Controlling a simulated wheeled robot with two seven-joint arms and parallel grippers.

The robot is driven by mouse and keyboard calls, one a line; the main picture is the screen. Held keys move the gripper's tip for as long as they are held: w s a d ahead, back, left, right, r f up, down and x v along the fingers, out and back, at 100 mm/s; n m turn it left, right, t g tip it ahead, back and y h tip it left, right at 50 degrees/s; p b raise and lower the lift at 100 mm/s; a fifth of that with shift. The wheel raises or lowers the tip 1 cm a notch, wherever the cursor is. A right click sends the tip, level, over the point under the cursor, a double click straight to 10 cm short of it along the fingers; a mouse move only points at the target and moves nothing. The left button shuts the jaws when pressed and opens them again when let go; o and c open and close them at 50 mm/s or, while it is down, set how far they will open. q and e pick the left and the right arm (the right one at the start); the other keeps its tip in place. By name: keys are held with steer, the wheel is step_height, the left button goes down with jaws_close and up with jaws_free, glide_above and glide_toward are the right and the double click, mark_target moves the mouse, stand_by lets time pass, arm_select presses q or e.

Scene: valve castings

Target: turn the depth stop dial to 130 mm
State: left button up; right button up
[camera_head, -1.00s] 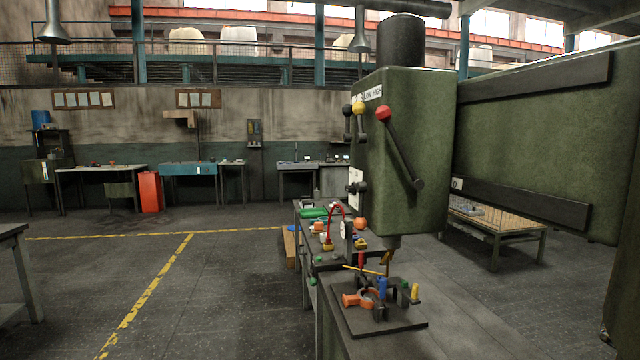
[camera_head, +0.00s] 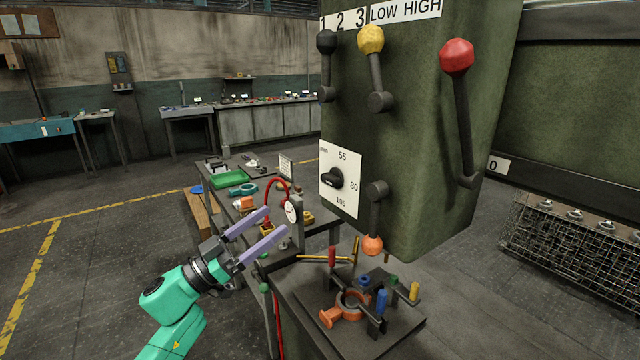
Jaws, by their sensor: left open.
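The depth stop dial is a black knob (camera_head: 333,179) on a white plate (camera_head: 350,196) on the green drill head's left face. The plate reads 55, 80 and 105 on its visible right side; its left side is out of sight and I see no 130. I cannot tell where the knob points. My left gripper (camera_head: 266,226), with two pale purple fingers on a green arm, is below and left of the dial, apart from it. It is open and empty. My right gripper is not in view.
Above the dial are black (camera_head: 326,41), yellow (camera_head: 371,39) and red (camera_head: 457,56) knobbed levers; an orange-knobbed lever (camera_head: 373,244) hangs beside it. Below is a fixture with an orange clamp (camera_head: 345,307). A bench with a green tray (camera_head: 230,179) stands behind my gripper.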

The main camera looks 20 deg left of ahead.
mark_target(326, 182)
arm_select(q)
steer(key=p+x, duration=0.5)
steer(key=x, duration=0.8)
steer(key=shift+w, duration=0.3)
steer(key=shift+w+d, duration=0.25)
steer(key=shift+d, duration=0.1)
steer(key=shift+a, duration=0.1)
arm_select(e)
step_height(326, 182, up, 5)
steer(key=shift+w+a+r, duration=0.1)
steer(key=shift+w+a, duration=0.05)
arm_select(q)
steer(key=c, duration=1.4)
